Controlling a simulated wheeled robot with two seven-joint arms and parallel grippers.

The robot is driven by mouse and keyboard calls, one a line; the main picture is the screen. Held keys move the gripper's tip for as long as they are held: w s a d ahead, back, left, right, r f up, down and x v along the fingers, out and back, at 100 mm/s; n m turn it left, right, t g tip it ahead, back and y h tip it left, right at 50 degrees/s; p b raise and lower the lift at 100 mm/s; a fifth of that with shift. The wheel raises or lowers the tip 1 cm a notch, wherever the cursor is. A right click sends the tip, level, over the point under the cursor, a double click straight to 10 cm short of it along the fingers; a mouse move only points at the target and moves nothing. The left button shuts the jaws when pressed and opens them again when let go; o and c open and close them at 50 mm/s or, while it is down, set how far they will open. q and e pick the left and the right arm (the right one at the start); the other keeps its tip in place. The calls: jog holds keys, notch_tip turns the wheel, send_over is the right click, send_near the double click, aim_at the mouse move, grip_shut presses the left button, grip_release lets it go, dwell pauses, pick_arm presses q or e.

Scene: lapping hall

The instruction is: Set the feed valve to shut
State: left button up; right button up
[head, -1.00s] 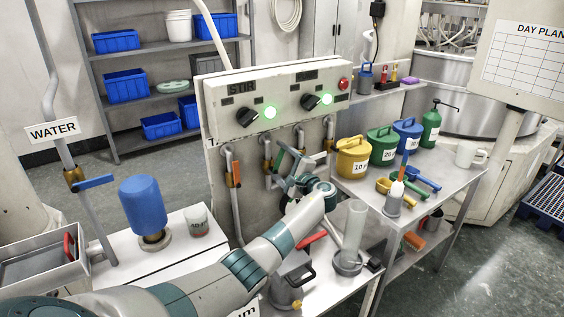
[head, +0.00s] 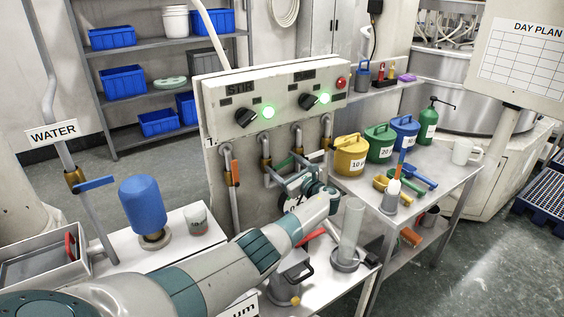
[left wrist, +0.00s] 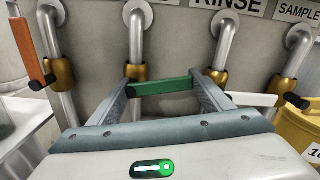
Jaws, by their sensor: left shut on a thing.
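The valve with the green handle (left wrist: 160,87) is on the second pipe from the left in the left wrist view, with a brass body (left wrist: 137,72). The sign above it is cut off; only a final "D" shows. The handle lies nearly level, pointing right across its pipe. My left gripper (left wrist: 165,92) is shut on this green handle, one finger on each side. In the head view, the left gripper (head: 285,168) is at the panel's lower pipes and partly hides the green handle (head: 279,164). My right gripper is in neither view.
A control panel (head: 285,92) with two lit green lamps is above. A clear cylinder (head: 351,232) stands close to my left arm.

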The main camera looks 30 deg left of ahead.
pick_arm(q)
jog(key=shift+f+m, duration=0.5)
jog(key=shift+m, duration=0.7)
jog(key=o, duration=1.5)
jog(key=shift+d, duration=0.1)
jog(key=shift+d, duration=0.15)
jog(key=shift+s+d, duration=0.2)
jog(key=shift+d, duration=0.35)
jog(key=b+v, duration=0.1)
jog(key=v, duration=1.5)
jog(key=shift+f, duration=0.15)
